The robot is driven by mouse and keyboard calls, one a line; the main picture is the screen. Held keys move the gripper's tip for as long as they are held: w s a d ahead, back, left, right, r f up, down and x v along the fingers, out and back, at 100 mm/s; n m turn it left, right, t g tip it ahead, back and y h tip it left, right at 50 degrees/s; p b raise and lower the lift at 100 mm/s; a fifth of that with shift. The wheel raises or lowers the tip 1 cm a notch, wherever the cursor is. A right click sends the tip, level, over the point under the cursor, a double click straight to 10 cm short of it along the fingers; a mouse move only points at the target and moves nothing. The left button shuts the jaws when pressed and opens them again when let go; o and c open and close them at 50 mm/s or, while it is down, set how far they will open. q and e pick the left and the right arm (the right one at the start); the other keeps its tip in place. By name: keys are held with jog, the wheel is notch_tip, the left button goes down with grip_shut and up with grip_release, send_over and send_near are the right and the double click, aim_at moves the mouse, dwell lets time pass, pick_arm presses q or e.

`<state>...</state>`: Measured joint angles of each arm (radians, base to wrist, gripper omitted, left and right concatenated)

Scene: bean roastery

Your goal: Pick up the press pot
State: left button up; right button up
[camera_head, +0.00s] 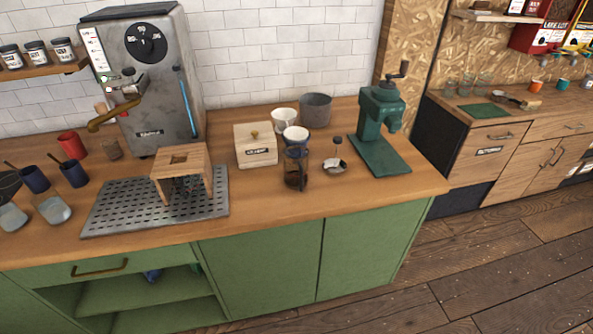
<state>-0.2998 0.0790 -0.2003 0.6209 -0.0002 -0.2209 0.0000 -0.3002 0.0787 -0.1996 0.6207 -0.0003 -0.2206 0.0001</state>
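A glass pot (296,178) with a dark lower part and a dark handle on its right side stands upright near the front edge of the wooden counter (330,200). It looks like the press pot. A white and dark blue cup or dripper (296,137) shows right above and behind it; I cannot tell whether the two touch. A small round item with a knob on a thin stem (336,162) is just right of the pot. Neither of my grippers is in view.
A wooden box (256,146) stands left of the pot, a green grinder (379,125) to the right. A white cup (284,118) and grey canister (316,108) are behind. A wooden stand (180,160) sits on a perforated tray (110,208) at left. The counter's front right is clear.

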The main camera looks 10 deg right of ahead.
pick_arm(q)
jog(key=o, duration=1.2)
